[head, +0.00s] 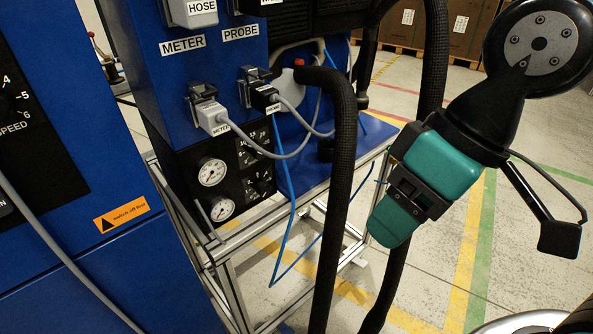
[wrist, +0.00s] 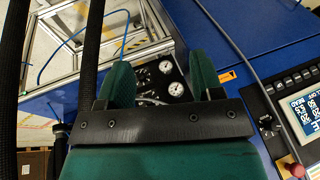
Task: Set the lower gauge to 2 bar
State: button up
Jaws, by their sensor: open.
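The lower gauge (head: 222,209) is a round white dial low on the black panel of the blue pump unit in the head view. The upper gauge (head: 212,172) sits above it. Black knobs (head: 262,185) are to their right. The needle readings are too small to tell. My gripper (head: 385,222) hangs right of the panel, apart from it, beyond a black hose. In the wrist view the two green fingers of my gripper (wrist: 160,78) are apart with nothing between them. The lower gauge (wrist: 166,67) and upper gauge (wrist: 176,89) show beyond them, turned over.
Thick black hoses (head: 340,190) hang between my gripper and the panel. Grey cables and plugs (head: 212,117) and a blue tube (head: 286,185) cross near the gauges. An aluminium frame (head: 215,252) supports the unit. A blue cabinet (head: 70,230) stands at left. Floor at right is open.

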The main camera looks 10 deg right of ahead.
jog(key=w+a+f+t+y+b, duration=0.25)
jog(key=w+f+t+b, duration=0.4)
jog(key=f+b, duration=0.85)
jog(key=t+y+b, duration=0.3)
jog(key=t+b, duration=0.5)
jog(key=b, duration=0.5)
send_near(266, 190)
jog(key=p+x, duration=0.2)
jog(key=p, duration=0.1)
jog(key=p+x, duration=0.3)
jog(key=p, duration=0.1)
jog(key=p+x, duration=0.3)
jog(key=p, duration=0.1)
jog(key=shift+w+a+r, duration=0.15)
jog(key=shift+w+r, duration=0.05)
jog(key=shift+r, duration=0.05)
jog(key=shift+w+a+f+p, duration=0.3)
jog(key=shift+w+a+p, duration=0.15)
jog(key=shift+w, duration=0.15)
jog(key=shift+d, duration=0.1)
jog(key=c, duration=0.9)
